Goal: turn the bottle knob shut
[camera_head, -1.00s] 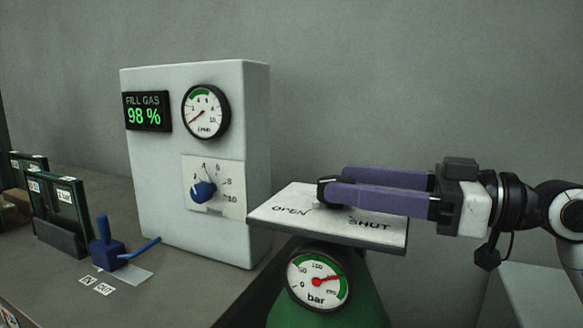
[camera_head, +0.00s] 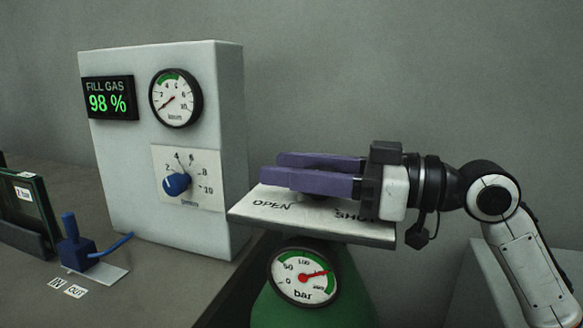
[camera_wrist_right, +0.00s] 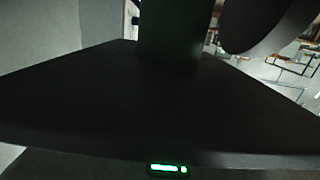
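My right gripper (camera_head: 270,168) comes in from the right and lies level over a tilted white plate (camera_head: 245,216) lettered OPEN and SHUT. Its two purple fingers are parted, one behind the other. The knob is not clearly visible; the fingers cover the middle of the plate, so I cannot tell its angle or whether they touch it. Under the plate is a green bottle (camera_head: 345,300) with a round bar gauge (camera_head: 304,277), its red needle pointing right. The right wrist view is mostly filled by a dark surface, with no fingertips recognisable. My left gripper is not in view.
A grey panel box (camera_head: 215,130) stands left of the bottle, with a FILL GAS 98 % display (camera_head: 108,97), a gauge (camera_head: 176,98) and a blue dial (camera_head: 176,184). A blue lever (camera_head: 75,240) and a dark frame (camera_head: 28,210) stand on the table further left.

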